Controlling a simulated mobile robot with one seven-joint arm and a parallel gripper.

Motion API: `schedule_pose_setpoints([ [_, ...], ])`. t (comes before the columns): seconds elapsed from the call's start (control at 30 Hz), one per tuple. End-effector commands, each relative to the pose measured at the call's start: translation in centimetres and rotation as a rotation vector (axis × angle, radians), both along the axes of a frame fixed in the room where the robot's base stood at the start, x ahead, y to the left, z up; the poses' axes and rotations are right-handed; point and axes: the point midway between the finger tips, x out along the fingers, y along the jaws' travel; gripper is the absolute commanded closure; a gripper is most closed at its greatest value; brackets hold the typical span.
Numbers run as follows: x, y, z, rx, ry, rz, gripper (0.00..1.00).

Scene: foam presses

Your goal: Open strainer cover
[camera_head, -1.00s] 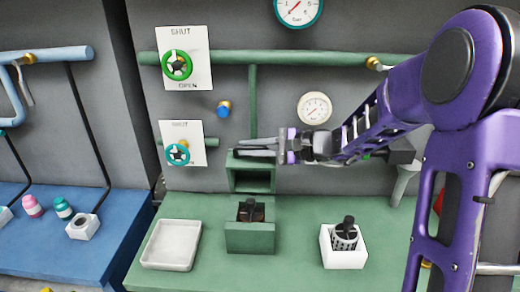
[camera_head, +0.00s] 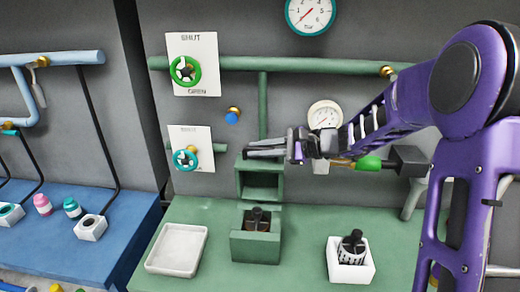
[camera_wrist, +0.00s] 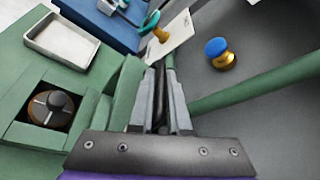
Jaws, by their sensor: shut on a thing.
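The green strainer body (camera_head: 241,245) stands on the green bench, with a dark round insert with a knob (camera_head: 257,217) in its open top. The insert also shows in the wrist view (camera_wrist: 52,108). The green strainer cover (camera_head: 262,193) stands upright behind the body, its hollow side facing front. In the wrist view a green panel (camera_wrist: 128,92), which looks like the cover, lies along the left finger. My gripper (camera_head: 252,148) is at the cover's top edge, shut on it. A dark strip shows between the fingers (camera_wrist: 160,72); the exact grip is hidden.
A white tray (camera_head: 150,264) stands left on the bench, a white holder with a dark-knobbed basket (camera_head: 349,272) right. Green (camera_head: 200,72) and teal (camera_head: 194,160) valve wheels, a blue knob (camera_head: 232,117) and gauges line the wall. A green-handled lever (camera_head: 368,164) is behind my arm.

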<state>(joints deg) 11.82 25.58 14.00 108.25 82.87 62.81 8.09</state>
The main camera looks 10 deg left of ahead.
Motion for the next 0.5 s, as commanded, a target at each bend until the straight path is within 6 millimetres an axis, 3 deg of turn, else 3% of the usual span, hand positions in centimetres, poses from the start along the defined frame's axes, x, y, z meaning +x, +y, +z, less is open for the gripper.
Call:
schedule_pose_setpoints([
  [0.13, -0.24, 0.66, 0.5, 0.009, -0.007, 0.014, 1.0],
  [0.17, -0.24, 0.65, 0.51, 0.009, -0.007, 0.014, 0.8],
  [0.3, -0.22, 0.56, 0.4, 0.008, -0.005, 0.012, 0.55],
  [0.5, -0.12, 0.29, 0.21, 0.005, -0.002, 0.007, 0.55],
])
